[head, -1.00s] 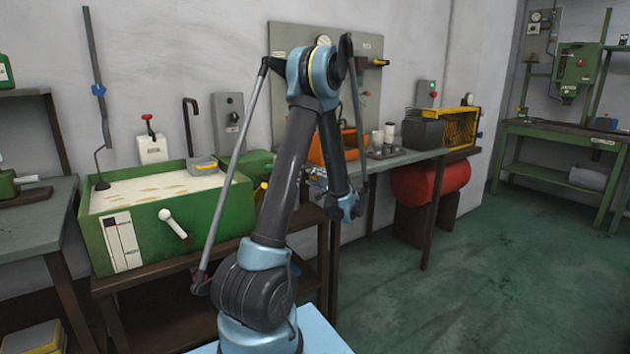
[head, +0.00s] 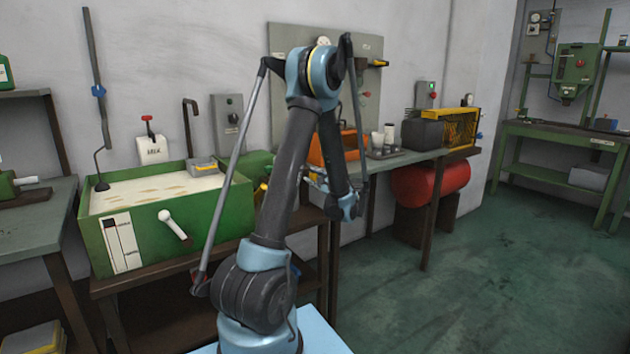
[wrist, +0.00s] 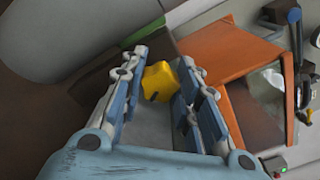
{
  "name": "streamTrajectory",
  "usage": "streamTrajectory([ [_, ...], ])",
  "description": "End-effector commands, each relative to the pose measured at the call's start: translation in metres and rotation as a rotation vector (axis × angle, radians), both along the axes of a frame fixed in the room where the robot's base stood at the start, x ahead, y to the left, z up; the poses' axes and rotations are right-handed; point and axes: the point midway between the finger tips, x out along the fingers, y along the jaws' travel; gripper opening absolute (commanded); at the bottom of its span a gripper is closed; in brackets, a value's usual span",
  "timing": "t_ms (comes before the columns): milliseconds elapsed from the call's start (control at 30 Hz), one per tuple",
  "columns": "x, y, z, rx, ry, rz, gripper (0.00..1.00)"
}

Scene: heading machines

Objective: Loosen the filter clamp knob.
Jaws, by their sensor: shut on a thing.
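The yellow lobed filter clamp knob (wrist: 159,80) is in the middle of the wrist view. My gripper (wrist: 163,70) has one finger on each side of it and is shut on it. The dark notch in the knob's lower side shows. In the head view, a small piece of yellow (head: 263,187) shows left of my arm, beside the green tank; I cannot tell whether it is the knob. My arm hides most of the gripper and clamp area there.
A green tank (head: 150,245) with pale fluid and a white lever (head: 173,223) stands on the left bench. An orange box (head: 348,146) sits to the right behind my arm; it also fills much of the wrist view's right side (wrist: 225,50). Floor at right is clear.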

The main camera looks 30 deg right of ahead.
Motion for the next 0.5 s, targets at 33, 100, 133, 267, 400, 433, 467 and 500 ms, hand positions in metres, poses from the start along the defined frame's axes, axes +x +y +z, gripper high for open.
streamTrajectory([
  [33,-0.0004,0.0016,-0.0018,0.011,0.007,0.003,0.06],
  [100,-0.0004,0.0016,-0.0018,0.026,0.008,0.003,0.06],
  [133,-0.0004,0.0017,-0.0017,0.031,0.008,0.003,0.06],
  [267,-0.0003,0.0017,-0.0017,0.045,0.009,0.003,0.06],
  [400,-0.0003,0.0017,-0.0017,0.049,0.009,0.003,0.06],
  [433,-0.0003,0.0017,-0.0017,0.048,0.009,0.003,0.06],
  [467,-0.0002,0.0016,-0.0018,0.048,0.009,0.003,0.06],
  [500,-0.0002,0.0016,-0.0018,0.048,0.009,0.003,0.06],
])
